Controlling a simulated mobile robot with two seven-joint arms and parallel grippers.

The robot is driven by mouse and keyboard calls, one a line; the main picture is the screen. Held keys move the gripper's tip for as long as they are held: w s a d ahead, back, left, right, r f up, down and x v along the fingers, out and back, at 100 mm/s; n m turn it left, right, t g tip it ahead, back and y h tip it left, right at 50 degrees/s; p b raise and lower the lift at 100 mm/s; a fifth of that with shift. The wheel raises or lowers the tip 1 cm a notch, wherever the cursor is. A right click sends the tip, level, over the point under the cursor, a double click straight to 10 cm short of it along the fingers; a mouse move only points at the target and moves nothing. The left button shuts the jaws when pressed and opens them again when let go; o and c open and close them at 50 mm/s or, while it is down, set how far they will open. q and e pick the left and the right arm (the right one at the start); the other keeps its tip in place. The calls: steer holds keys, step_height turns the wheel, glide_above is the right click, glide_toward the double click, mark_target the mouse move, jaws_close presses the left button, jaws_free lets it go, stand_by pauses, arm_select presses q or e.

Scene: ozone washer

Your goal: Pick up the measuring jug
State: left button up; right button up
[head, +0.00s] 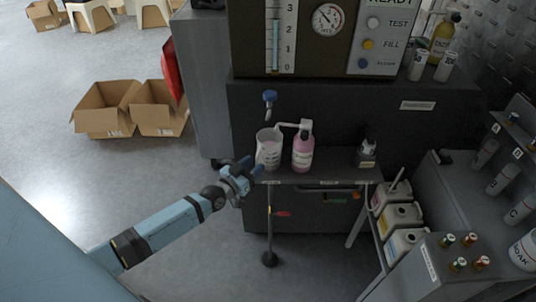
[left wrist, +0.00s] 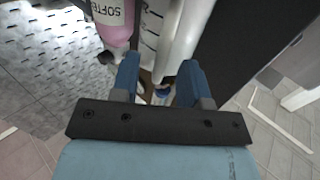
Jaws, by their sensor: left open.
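The measuring jug (head: 268,151), pale and translucent with a spout and graduation marks, stands upright on the dark shelf at the left end. My left gripper (head: 251,167) is open at the jug's near left side, its blue fingertips close to the jug's lower part. In the left wrist view a pale, upright part of the jug (left wrist: 182,42) shows just beyond and between the open fingers of the gripper (left wrist: 160,72). Whether they touch it cannot be told. My right gripper is not in view.
A pink softener bottle (head: 303,152) with a white pump stands just right of the jug; it also shows in the left wrist view (left wrist: 114,18). A small dark bottle (head: 367,153) stands further right. A blue-handled valve (head: 270,97) hangs above.

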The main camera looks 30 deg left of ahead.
mark_target(267, 154)
arm_select(q)
steer(key=shift+w+d, duration=0.2)
steer(key=shift+w, duration=0.9)
jaws_close()
steer(key=shift+r, duration=0.1)
